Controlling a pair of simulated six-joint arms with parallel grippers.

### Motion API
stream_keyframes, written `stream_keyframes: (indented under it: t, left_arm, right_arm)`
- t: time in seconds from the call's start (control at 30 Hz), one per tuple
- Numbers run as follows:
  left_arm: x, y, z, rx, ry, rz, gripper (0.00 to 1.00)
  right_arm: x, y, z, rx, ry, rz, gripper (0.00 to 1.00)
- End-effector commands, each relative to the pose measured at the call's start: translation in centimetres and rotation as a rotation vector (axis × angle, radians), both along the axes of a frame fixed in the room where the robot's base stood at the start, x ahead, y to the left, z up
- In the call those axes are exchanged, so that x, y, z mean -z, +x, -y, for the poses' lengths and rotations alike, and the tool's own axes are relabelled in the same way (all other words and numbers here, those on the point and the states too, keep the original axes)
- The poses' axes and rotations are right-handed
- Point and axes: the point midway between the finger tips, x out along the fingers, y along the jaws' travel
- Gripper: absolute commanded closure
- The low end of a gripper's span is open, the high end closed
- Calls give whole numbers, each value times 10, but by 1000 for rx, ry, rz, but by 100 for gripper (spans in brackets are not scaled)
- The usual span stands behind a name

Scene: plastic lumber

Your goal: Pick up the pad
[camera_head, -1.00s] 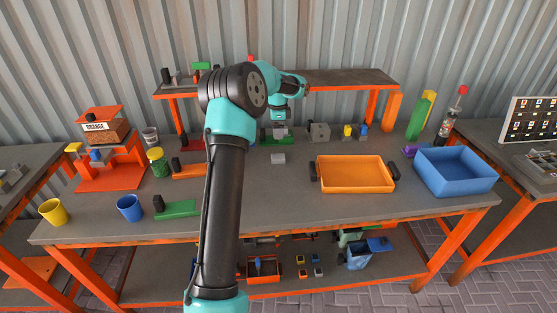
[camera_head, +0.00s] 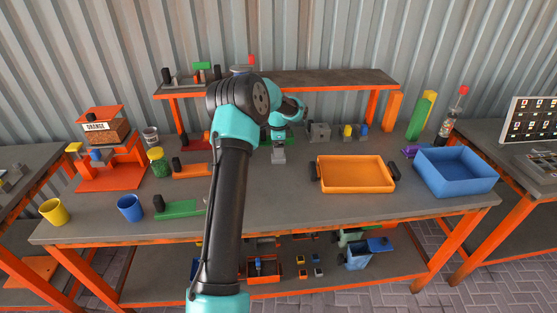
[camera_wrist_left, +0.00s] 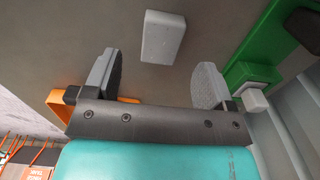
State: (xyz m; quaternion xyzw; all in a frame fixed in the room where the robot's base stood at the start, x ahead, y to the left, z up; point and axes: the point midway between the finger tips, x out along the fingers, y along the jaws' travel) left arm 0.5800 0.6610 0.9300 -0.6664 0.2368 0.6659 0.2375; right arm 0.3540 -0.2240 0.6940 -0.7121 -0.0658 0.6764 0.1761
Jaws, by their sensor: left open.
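The pad is a small pale grey block (camera_wrist_left: 163,37) lying on the table top. In the wrist view it sits just beyond the gap between my left fingertips, clear of both. My left gripper (camera_wrist_left: 159,62) is open with nothing between its fingers. In the head view the left gripper (camera_head: 279,155) points down over the spot where the pad lies, and largely hides it. My right gripper is not in view.
A green piece (camera_wrist_left: 262,55) is close to the right finger in the wrist view. An orange tray (camera_head: 355,174) and a blue bin (camera_head: 455,171) stand to the right. A grey block (camera_head: 319,132) stands behind.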

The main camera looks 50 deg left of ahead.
Motion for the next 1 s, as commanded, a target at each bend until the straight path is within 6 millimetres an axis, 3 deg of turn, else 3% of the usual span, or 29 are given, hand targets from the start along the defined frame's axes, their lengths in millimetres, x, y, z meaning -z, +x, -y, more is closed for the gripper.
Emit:
stream_keyframes:
  t: [0.37, 0.87, 1.0]
  left_arm:
    - [45, 0, -3, -1, -1, -1, 22]
    - [47, 0, -3, 0, 0, 0, 22]
    - [47, 0, -3, 0, 0, 0, 34]
  right_arm:
    - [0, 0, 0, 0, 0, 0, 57]
    - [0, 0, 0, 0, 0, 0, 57]
    - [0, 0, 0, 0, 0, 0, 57]
